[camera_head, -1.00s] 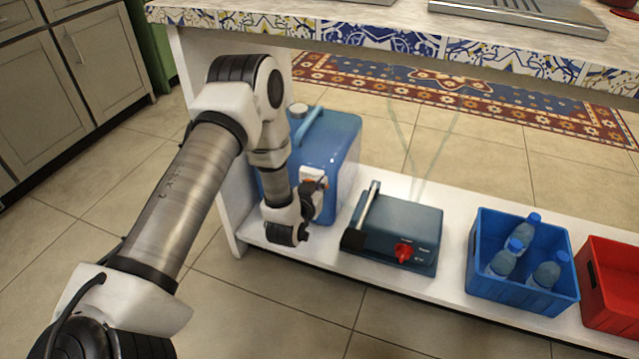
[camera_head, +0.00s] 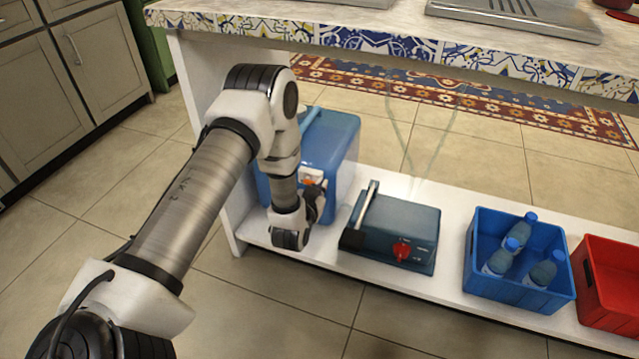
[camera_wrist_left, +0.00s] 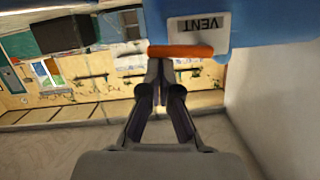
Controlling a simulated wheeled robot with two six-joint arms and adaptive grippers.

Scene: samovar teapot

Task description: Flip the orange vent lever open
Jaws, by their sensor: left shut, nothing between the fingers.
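The orange vent lever (camera_wrist_left: 181,51) lies crosswise on a white plate marked VENT (camera_wrist_left: 200,27) in the left wrist view, where the picture is upside down. In the head view the lever (camera_head: 312,181) shows as a small orange patch on the front of the blue container (camera_head: 336,140). My left gripper (camera_wrist_left: 159,62) is shut and empty, its fingertips right at the lever, near its left part in the wrist view. I cannot tell whether they touch. In the head view my left gripper (camera_head: 318,192) is in front of the container, and my wrist hides part of it. My right gripper is not in view.
A dark teal device (camera_head: 391,230) with a red knob (camera_head: 402,250) stands right of the container on the white shelf (camera_head: 455,276). Further right are a blue crate (camera_head: 520,288) with bottles and a red crate (camera_head: 607,290). The tiled counter edge (camera_head: 375,42) runs above.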

